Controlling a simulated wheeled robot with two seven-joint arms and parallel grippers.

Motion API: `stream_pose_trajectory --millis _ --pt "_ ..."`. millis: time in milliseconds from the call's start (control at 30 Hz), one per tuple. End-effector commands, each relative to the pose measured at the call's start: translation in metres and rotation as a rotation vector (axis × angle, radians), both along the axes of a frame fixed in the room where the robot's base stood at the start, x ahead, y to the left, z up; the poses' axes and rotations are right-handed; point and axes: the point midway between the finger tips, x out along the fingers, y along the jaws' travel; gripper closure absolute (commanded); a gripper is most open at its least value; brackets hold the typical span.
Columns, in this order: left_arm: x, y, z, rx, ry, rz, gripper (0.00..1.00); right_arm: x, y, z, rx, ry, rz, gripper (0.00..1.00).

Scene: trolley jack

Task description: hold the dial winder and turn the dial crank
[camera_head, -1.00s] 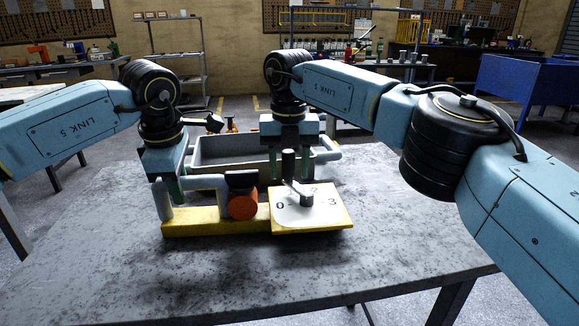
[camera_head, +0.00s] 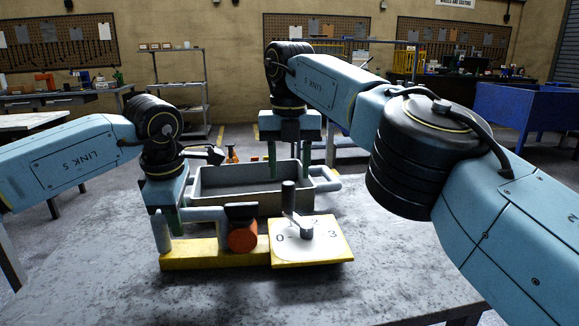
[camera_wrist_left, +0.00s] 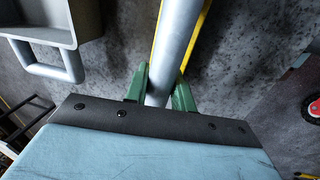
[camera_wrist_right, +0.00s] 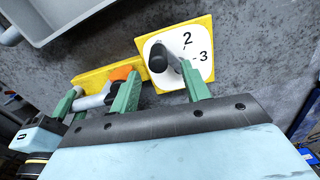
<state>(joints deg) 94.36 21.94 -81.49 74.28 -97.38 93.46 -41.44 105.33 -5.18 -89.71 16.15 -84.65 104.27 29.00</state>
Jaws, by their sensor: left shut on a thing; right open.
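The dial winder has a yellow base (camera_head: 205,256), an orange-red drum (camera_head: 243,236) and a white dial plate on yellow (camera_head: 322,252) marked 0, 2 and 3. The dial crank (camera_head: 289,197) has a black upright knob and a grey arm, set toward the back left of the dial. My left gripper (camera_wrist_left: 160,88) is shut on the winder's grey bar (camera_wrist_left: 180,40). My right gripper (camera_head: 289,162) is open and empty, behind and above the crank in the head view. In the right wrist view, the knob (camera_wrist_right: 158,58) shows beyond and between its fingers, apparently apart from them.
A grey tray (camera_head: 240,202) with side handles stands behind the winder on the dark table (camera_head: 130,290). A small orange item (camera_head: 231,154) shows behind it. The table's front and left are clear. Shelves and benches stand far back.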

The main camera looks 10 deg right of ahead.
Motion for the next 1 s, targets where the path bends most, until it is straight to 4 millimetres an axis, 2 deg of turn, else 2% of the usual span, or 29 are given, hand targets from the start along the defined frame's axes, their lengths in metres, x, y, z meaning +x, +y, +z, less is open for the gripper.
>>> stream_pose_trajectory --millis 67,100,300,533,667,767,1000 --pt "0.0 0.001 0.0 0.002 0.0 0.0 1.0 0.0 0.0 0.0 0.0 0.0 0.0 0.53" --pt "0.0 0.001 0.0 0.002 0.0 0.001 0.74 0.0 0.0 0.0 0.0 0.0 0.0 0.53" --pt "0.0 0.001 0.0 0.001 0.0 0.001 0.5 0.0 0.0 0.0 0.0 0.0 0.0 0.53" --pt "0.0 0.0 0.0 0.0 0.0 0.001 0.5 0.0 0.0 0.0 0.0 0.0 0.0 0.53" --pt "-0.001 0.0 0.007 0.0 -0.002 0.001 0.5 0.0 0.0 0.0 0.0 0.0 0.0 0.53" --pt "-0.003 0.0 0.022 -0.001 -0.004 0.001 0.5 0.0 0.0 0.0 0.0 0.0 0.0 0.53" --pt "-0.014 0.001 0.073 0.001 -0.004 0.0 0.5 0.0 0.0 0.0 0.0 0.0 0.0 0.53"
